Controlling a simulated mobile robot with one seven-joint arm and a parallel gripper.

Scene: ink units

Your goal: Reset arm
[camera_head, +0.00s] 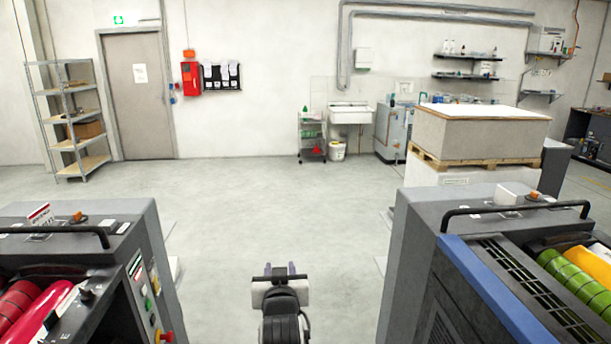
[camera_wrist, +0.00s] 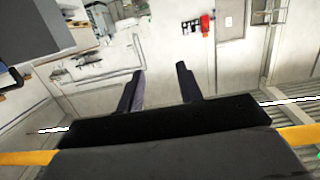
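My gripper (camera_head: 280,270) shows at the bottom middle of the head view, in the aisle between two grey machines. In the wrist view, the two fingers of my gripper (camera_wrist: 160,88) stand apart with nothing between them. The gripper is open and empty. It touches nothing that I can see. The wrist view shows the wall and ceiling tilted behind the fingers.
A printing machine with red rollers (camera_head: 100,222) stands at left. Another with green and yellow rollers (camera_head: 420,225) stands at right. A pallet stack (camera_head: 470,140) is behind it. The floor (camera_head: 270,200) between is clear. Shelving (camera_head: 70,120) and a door (camera_head: 137,95) are at back.

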